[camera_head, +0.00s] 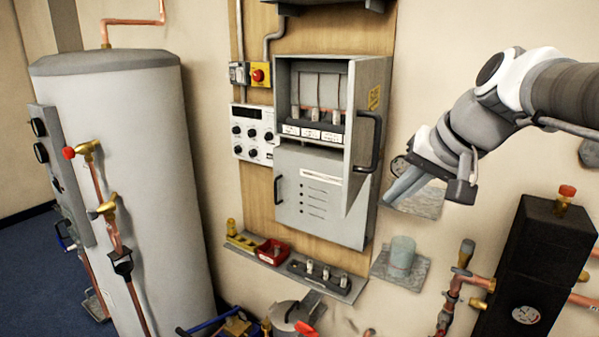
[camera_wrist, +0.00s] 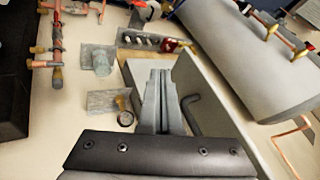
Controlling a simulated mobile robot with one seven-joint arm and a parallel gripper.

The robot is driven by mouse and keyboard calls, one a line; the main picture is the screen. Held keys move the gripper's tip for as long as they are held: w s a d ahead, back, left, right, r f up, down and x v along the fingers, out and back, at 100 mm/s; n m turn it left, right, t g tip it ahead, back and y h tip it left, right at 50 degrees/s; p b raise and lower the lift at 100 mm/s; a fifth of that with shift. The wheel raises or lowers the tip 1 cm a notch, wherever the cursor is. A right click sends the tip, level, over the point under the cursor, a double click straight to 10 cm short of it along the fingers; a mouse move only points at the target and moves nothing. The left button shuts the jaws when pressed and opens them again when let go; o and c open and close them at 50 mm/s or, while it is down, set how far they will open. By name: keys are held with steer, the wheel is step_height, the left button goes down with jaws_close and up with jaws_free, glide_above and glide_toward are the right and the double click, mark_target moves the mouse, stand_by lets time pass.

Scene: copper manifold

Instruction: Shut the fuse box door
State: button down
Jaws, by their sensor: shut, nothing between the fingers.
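The grey fuse box (camera_head: 285,85) is on the wooden wall board, with its upper compartment exposed. Its grey door (camera_head: 367,95) stands open at the right side, swung outward, with a yellow label and a black handle (camera_head: 374,145) on its outer face. My gripper (camera_head: 388,199) is shut and empty, to the right of the door near its lower part, on the handle side. In the wrist view the shut fingers (camera_wrist: 157,75) point along the door (camera_wrist: 215,90), and the handle (camera_wrist: 190,112) is just right of them. I cannot tell whether they touch the door.
A shelf (camera_head: 345,290) with fuses and a red tray (camera_head: 272,252) is below the box. A glass jar (camera_head: 401,256) stands to its right. Copper pipes (camera_head: 455,292) and a black unit (camera_head: 540,260) are at the right. A large grey tank (camera_head: 135,170) is at the left.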

steer(key=w+a+f+p, duration=0.1)
steer(key=w+a+f, duration=0.2)
steer(key=w+a, duration=0.1)
steer(key=shift+a+f, duration=0.15)
steer(key=shift+a, duration=0.15)
steer(key=shift+a, duration=0.1)
